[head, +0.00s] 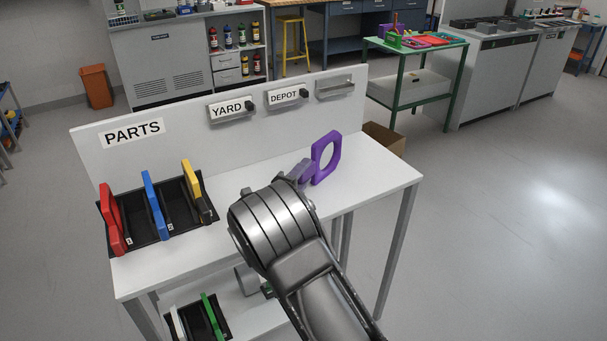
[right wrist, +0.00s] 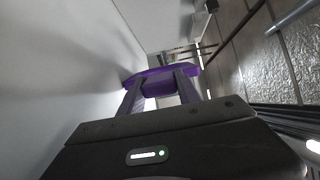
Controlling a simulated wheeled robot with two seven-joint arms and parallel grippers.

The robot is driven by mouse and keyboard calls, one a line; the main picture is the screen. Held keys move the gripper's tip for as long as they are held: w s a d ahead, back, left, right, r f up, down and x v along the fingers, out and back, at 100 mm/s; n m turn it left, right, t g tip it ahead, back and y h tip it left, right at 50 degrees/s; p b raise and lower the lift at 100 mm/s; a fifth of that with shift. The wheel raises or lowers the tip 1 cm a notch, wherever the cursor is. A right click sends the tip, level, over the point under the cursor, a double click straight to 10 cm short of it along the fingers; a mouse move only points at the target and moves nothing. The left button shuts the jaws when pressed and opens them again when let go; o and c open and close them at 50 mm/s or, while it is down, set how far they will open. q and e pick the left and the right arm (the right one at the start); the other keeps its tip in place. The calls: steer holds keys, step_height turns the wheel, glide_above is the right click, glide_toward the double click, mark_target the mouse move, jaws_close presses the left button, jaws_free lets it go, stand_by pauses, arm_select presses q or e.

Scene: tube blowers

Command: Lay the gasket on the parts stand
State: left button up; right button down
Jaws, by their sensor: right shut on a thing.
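The gasket is a purple octagonal ring (head: 326,157), held on edge over the right part of the white parts stand's top (head: 375,180). I cannot tell whether its lower edge touches the top. My right gripper (head: 308,171) is shut on its near left side; the wrist and forearm hide part of the stand. In the right wrist view the purple gasket (right wrist: 160,82) lies across the tips of both fingers (right wrist: 160,90). My left gripper is in neither view.
A black rack (head: 178,222) with red, blue and yellow pieces stands at the stand's left. A back panel (head: 180,145) carries PARTS, YARD and DEPOT labels. A lower shelf holds another rack (head: 220,330). The top right of the gasket is clear.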

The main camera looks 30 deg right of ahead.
steer(key=shift+f, duration=0.15)
steer(key=c, duration=0.9)
jaws_free()
steer(key=shift+o, duration=0.2)
steer(key=shift+r, duration=0.3)
steer(key=b+v, duration=0.1)
steer(key=v, duration=1.1)
steer(key=shift+a+f, duration=0.1)
steer(key=shift+f, duration=0.05)
